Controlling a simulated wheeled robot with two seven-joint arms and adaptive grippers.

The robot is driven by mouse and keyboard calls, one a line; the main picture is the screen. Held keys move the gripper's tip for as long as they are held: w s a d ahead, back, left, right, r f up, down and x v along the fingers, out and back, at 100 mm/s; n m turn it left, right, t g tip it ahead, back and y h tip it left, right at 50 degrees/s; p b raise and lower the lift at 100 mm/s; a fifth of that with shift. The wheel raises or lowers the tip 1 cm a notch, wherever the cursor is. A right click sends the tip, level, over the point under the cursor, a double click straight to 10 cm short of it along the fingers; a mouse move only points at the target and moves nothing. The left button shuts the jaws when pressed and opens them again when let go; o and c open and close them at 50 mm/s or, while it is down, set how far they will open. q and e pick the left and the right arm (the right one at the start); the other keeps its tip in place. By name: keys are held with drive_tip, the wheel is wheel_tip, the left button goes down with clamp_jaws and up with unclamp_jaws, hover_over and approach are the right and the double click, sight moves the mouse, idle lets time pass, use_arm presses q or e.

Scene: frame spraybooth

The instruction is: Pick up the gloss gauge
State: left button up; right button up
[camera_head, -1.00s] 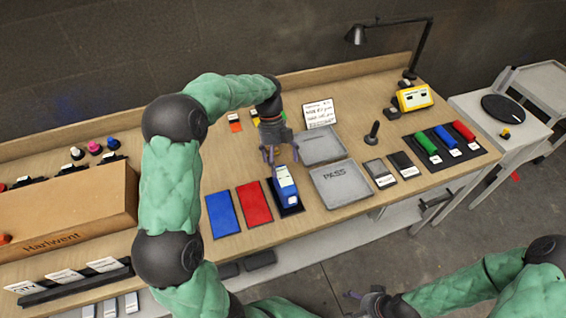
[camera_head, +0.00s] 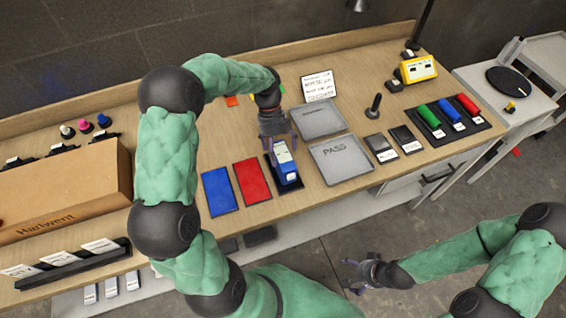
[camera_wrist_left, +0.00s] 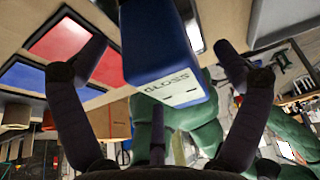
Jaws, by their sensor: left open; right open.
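The gloss gauge (camera_head: 287,171) is a blue block with a white top part, standing on a dark pad on the bench. In the left wrist view the gauge (camera_wrist_left: 160,50) shows the word GLOSS and sits between the two spread fingers. My left gripper (camera_head: 280,146) is open, its fingers at either side of the gauge's upper part; no grip is visible, and contact cannot be told. My right gripper (camera_head: 351,276) is open and empty, in front of the bench, away from the gauge.
A red panel (camera_head: 252,182) and a blue panel (camera_head: 219,191) lie left of the gauge. A grey PASS tray (camera_head: 342,165) lies close to its right, with another grey tray (camera_head: 318,123) behind. A cardboard box (camera_head: 65,195) stands at left.

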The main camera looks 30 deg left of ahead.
sight(283, 162)
use_arm(q)
drive_tip(key=x, duration=0.3)
drive_tip(key=shift+a+b, duration=0.1)
drive_tip(key=shift+b, duration=0.2)
drive_tip(key=c, duration=1.5)
drive_tip(key=shift+r, duration=0.5)
drive_tip(key=shift+r+p, duration=0.4)
drive_tip(key=shift+r, duration=0.6)
drive_tip(key=s+d+r, duration=0.1)
drive_tip(key=r, duration=0.1)
drive_tip(key=s+d+r+p, duration=0.1)
drive_tip(key=r, duration=0.1)
drive_tip(key=s+d+r, duration=0.1)
drive_tip(key=r, duration=0.1)
drive_tip(key=shift+d+r+p, duration=0.15)
drive_tip(key=shift+d+p, duration=0.25)
drive_tip(key=s+d+r, duration=0.1)
drive_tip(key=s+d, duration=0.1)
drive_tip(key=s+d+r+p, duration=0.1)
drive_tip(key=s+d, duration=0.1)
drive_tip(key=s+d+r, duration=0.1)
drive_tip(key=s+d, duration=0.1)
drive_tip(key=d, duration=0.1)
drive_tip(key=shift+r, duration=0.4)
drive_tip(key=shift+w+a+f+b, duration=0.55)
drive_tip(key=shift+w+a+f, duration=0.15)
drive_tip(key=shift+f, duration=0.25)
drive_tip(key=shift+w+a+f+b, duration=0.5)
drive_tip(key=shift+w+a+f, duration=0.1)
drive_tip(key=shift+a+f, duration=0.3)
